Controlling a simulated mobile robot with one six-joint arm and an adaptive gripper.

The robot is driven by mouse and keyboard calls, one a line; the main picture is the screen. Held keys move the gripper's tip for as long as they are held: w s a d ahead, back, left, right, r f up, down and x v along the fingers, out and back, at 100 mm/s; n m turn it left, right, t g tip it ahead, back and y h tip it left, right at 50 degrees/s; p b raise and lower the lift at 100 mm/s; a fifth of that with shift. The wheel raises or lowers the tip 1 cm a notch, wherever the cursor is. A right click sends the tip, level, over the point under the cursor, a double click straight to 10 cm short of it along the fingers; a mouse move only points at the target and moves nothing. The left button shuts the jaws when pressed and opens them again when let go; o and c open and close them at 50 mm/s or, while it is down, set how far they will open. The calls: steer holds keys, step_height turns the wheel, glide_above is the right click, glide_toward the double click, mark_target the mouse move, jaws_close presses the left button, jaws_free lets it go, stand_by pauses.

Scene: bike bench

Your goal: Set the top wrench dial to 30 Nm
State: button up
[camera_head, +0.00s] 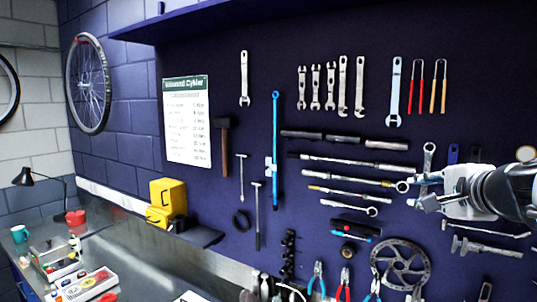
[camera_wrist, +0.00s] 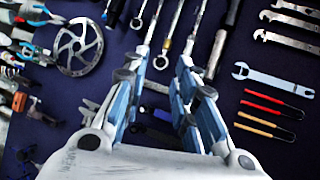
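Several long wrenches hang roughly level on the dark tool board, and the top long silver one (camera_head: 355,163) has a dark grip at its left end. Another silver wrench (camera_head: 350,177) hangs just below it. I cannot make out a dial or its reading. My gripper (camera_head: 424,192) is at the right ends of these wrenches, in front of the board. In the wrist view my gripper (camera_wrist: 162,62) has its two blue-padded fingers spread apart with nothing held. Wrench shafts, including one silver shaft (camera_wrist: 173,30), run past the fingertips; contact cannot be told.
A chainring (camera_head: 401,262) hangs below my gripper, and it also shows in the wrist view (camera_wrist: 78,46). Red and orange-handled tools (camera_head: 417,88) and open-ended wrenches (camera_head: 344,85) hang above. Pliers (camera_head: 345,282) hang low. A workbench (camera_head: 170,265) stands at left with a yellow box (camera_head: 167,195).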

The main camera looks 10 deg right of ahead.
steer(key=d+r+m+h, duration=0.2)
steer(key=d+r, duration=0.2)
steer(key=d, duration=0.1)
steer(key=p, duration=0.3)
glide_toward(415, 170)
steer(key=shift+t, duration=0.4)
steer(key=x, duration=0.9)
steer(key=shift+w+d+f, duration=0.1)
steer(key=shift+w+f, duration=0.1)
steer(key=shift+f, duration=0.15)
jaws_close()
